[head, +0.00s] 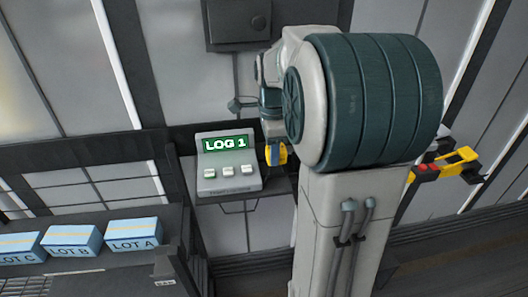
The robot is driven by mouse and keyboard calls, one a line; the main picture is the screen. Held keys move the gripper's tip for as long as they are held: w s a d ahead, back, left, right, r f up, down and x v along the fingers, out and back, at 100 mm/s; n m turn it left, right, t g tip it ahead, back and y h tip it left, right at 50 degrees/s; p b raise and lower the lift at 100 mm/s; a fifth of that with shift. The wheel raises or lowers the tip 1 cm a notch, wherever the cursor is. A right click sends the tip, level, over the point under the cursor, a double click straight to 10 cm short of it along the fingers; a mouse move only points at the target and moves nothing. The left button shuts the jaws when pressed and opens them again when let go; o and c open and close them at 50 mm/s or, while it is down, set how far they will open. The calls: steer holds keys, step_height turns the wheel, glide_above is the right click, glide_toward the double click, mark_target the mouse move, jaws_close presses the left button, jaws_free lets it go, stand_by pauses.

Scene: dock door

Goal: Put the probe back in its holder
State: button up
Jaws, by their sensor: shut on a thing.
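The logger (228,165), a grey box with a green "LOG 1" display and several pale buttons, stands on a dark shelf against the wall. My gripper (273,144) is at the end of my arm, just right of the logger, pointing down and partly hidden by my own wrist. It is shut on the probe (276,155), a small yellow piece at its lower end. The fingers are too small to make out clearly. I cannot pick out the probe's holder; my arm covers much of the area right of the logger.
Blue boxes marked LOT A (134,236), LOT B (71,241) and LOT C (18,247) stand on a dark surface at lower left. A yellow, red and black object (455,160) shows right of my arm. A dark box (238,20) is on the wall above.

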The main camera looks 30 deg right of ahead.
steer(key=w, duration=0.1)
steer(key=w+f, duration=0.1)
steer(key=w+d+f, duration=0.1)
steer(key=w, duration=0.1)
steer(key=shift+f+p, duration=0.2)
steer(key=shift+p, duration=0.1)
step_height(320, 180, down, 4)
steer(key=shift+f+p, duration=0.1)
steer(key=shift+p, duration=0.25)
steer(key=shift+a, duration=0.1)
